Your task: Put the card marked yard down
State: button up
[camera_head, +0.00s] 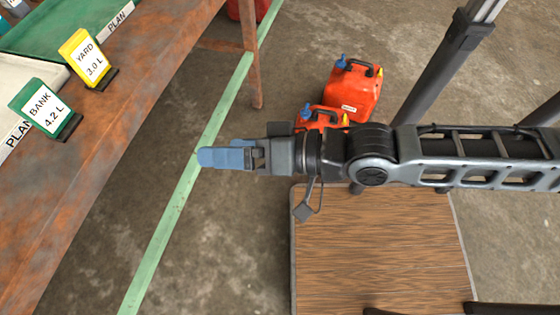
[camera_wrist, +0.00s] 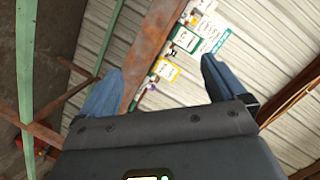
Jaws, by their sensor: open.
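The yard card (camera_head: 85,59), yellow with a white label reading "YARD 3.0 L", stands upright on a dark base on the rusty table (camera_head: 135,72). In the wrist view a small yellow card (camera_wrist: 166,70) shows between the fingers, too small to read. The green bank card (camera_head: 40,107), reading "BANK 4.2 L", stands nearer along the same edge. My gripper (camera_head: 212,155) has blue fingers and is out over the floor, right of the table and apart from both cards. In the wrist view my gripper (camera_wrist: 161,64) is open, with nothing held between the fingers.
A green tray (camera_head: 62,25) and a pale tray (camera_head: 58,76), labelled "PLAN", lie behind the cards. Red fuel cans (camera_head: 352,92) stand on the floor beyond my arm. A wood-topped surface (camera_head: 380,250) is at lower centre. Concrete floor lies clear beside the green line (camera_head: 180,195).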

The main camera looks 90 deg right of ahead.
jog(key=s+a+r+n+y, duration=0.2)
jog(key=s+a+n, duration=0.2)
jog(key=s+n, duration=0.3)
jog(key=shift+s+a+r+n, duration=0.2)
jog(key=shift+r+n, duration=0.15)
jog(key=shift+n, duration=2.15)
